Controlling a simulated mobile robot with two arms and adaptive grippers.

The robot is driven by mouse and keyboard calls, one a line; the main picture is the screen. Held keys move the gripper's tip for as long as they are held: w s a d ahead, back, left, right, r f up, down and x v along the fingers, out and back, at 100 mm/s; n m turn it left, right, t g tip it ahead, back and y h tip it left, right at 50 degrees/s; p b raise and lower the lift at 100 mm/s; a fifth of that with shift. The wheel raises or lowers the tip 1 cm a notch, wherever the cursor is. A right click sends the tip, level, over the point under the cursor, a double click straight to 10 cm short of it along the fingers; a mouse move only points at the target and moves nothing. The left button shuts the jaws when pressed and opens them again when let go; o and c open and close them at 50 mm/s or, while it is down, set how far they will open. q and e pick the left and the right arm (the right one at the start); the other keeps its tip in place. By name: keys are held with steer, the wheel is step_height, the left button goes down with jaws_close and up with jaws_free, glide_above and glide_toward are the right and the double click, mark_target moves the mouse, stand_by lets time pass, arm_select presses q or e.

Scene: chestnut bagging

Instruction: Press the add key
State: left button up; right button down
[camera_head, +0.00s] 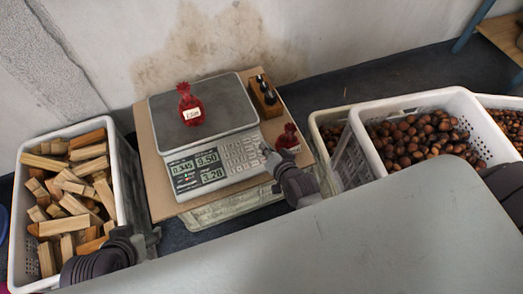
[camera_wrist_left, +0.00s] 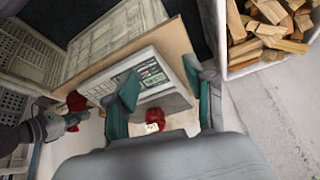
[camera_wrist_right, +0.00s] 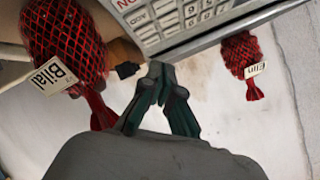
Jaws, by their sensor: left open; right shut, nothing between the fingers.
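The scale (camera_head: 215,98) stands on a board with its display (camera_head: 198,172) lit and its keypad (camera_head: 240,154) at the front right. The right wrist view shows the add key (camera_wrist_right: 141,19), labelled ADD, at the keypad's edge. My right gripper (camera_wrist_right: 158,72) is shut and empty; its tips are close to the keypad, just below the add key in that view. I cannot tell whether they touch. It also shows in the head view (camera_head: 268,154). My left gripper (camera_wrist_left: 162,75) is open and empty, left of the scale's front in the head view.
A red net bag (camera_head: 191,107) labelled Elin is on the scale plate. Another (camera_wrist_right: 68,35), labelled Bilal, is beside my right gripper. A wood crate (camera_head: 118,165) stands left and a chestnut crate (camera_head: 362,150) right. A wooden block with black items (camera_head: 265,97) is behind the keypad.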

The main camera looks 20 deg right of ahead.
steer(key=shift+s+r+p, duration=0.1)
steer(key=shift+r+p, duration=0.25)
arm_select(q)
steer(key=s, duration=0.1)
steer(key=s+g, duration=0.1)
steer(key=s+a+g, duration=0.1)
steer(key=s, duration=0.1)
steer(key=shift+f+y, duration=0.3)
steer(key=shift+f, duration=0.05)
stand_by(1.1)
